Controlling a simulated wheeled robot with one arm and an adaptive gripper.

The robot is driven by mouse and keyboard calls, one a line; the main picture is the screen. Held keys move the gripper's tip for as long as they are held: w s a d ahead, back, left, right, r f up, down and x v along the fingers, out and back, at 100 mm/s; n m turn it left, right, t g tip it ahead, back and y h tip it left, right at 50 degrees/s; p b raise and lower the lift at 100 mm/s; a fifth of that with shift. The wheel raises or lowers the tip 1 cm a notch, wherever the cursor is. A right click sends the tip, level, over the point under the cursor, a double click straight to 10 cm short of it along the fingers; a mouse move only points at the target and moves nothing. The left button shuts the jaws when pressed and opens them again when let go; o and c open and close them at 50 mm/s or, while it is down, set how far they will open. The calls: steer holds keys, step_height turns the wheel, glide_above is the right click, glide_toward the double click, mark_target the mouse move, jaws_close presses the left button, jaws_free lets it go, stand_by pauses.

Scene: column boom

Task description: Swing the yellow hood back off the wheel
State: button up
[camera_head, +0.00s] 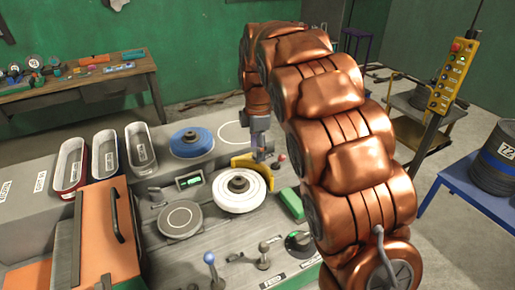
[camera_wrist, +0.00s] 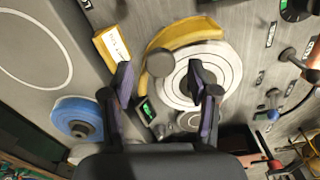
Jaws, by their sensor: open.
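The white wheel (camera_head: 232,200) with a dark hub lies flat on the grey bench. Its ringed face also shows in the wrist view (camera_wrist: 226,62). The yellow hood (camera_head: 266,176) curves around the wheel's back right edge, leaving most of the face bare. In the wrist view the hood (camera_wrist: 182,33) is an arc along the wheel's upper left rim. My gripper (camera_head: 262,154) is beside the hood; whether it touches is unclear. In the wrist view my gripper (camera_wrist: 163,76) has its fingers apart. A grey round knob (camera_wrist: 160,62) shows between them, not gripped as far as I see.
A blue disc (camera_head: 192,142) sits behind the wheel and a grey round plate (camera_head: 180,219) in front left. A green block (camera_head: 292,204) and a red-tipped lever (camera_head: 281,158) are at right. A yellow labelled block (camera_wrist: 113,44) is near my left finger. Levers stand along the front.

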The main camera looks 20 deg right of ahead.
steer(key=shift+f, duration=0.75)
steer(key=shift+c, duration=0.4)
jaws_close()
